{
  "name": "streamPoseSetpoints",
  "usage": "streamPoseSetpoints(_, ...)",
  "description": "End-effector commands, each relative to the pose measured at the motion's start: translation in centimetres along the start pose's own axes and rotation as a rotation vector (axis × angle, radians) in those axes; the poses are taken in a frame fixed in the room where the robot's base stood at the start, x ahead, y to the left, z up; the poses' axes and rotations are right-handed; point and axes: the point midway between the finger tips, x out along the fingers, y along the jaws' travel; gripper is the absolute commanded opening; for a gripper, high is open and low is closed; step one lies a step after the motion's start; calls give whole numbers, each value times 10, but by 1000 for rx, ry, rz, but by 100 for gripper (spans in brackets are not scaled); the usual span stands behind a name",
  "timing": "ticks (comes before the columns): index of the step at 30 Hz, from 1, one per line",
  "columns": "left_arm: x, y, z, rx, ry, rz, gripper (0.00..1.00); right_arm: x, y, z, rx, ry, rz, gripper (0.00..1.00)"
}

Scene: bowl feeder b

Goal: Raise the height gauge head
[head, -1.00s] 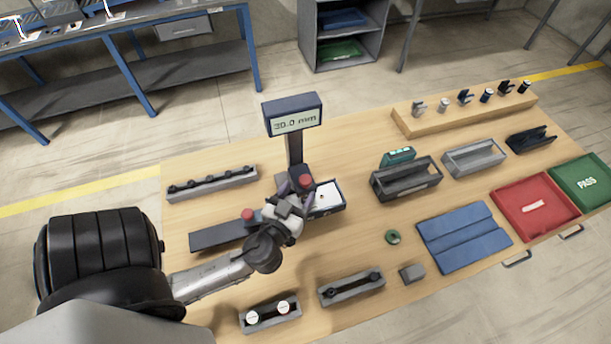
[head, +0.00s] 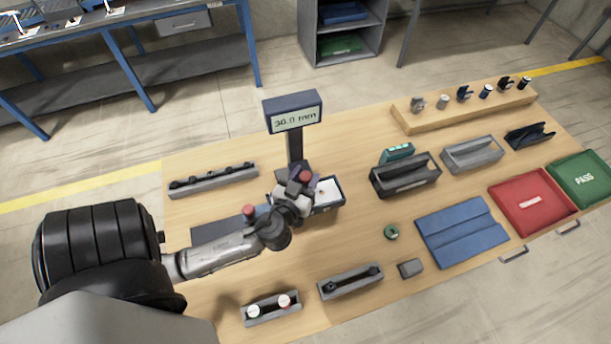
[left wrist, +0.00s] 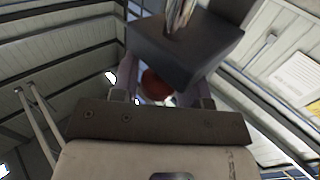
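The height gauge shows in the head view, with its display (head: 294,116) reading 30.0 mm on a dark column (head: 295,146). A red knob (head: 305,176) marks its head, low on the column. My left gripper (head: 300,186) is at the head, just in front of the column. In the left wrist view, the left gripper's fingers (left wrist: 165,88) stand apart on either side of a round red knob (left wrist: 156,84), with space between them. A dark block (left wrist: 185,48) lies beyond and partly hides the fingertips. Contact is not clear. My right gripper is not in view.
A second red knob (head: 248,210) stands left of the gauge, near my forearm. A grey rack (head: 213,181) lies behind it. Dark and grey bins, a blue mat (head: 462,232) and a red tray (head: 533,203) are to the right.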

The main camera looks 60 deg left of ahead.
Motion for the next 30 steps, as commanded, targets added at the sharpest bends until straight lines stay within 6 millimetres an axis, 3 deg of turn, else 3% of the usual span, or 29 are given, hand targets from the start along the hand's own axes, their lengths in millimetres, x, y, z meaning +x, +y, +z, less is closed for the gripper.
streamPoseSetpoints(2, 0, 0, 0, 0, 0, 0, 34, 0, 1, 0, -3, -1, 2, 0)
streamPoseSetpoints(12, 0, 0, 0, 0, 0, 0, 1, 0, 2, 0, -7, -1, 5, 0)
streamPoseSetpoints(16, 0, 0, -1, 0, 0, 0, 0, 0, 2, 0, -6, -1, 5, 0)
streamPoseSetpoints(24, 0, 0, -36, -3, 4, -1, 0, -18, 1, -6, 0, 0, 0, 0)
streamPoseSetpoints(30, 0, 0, -37, -2, 9, 1, 0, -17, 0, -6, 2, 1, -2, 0)
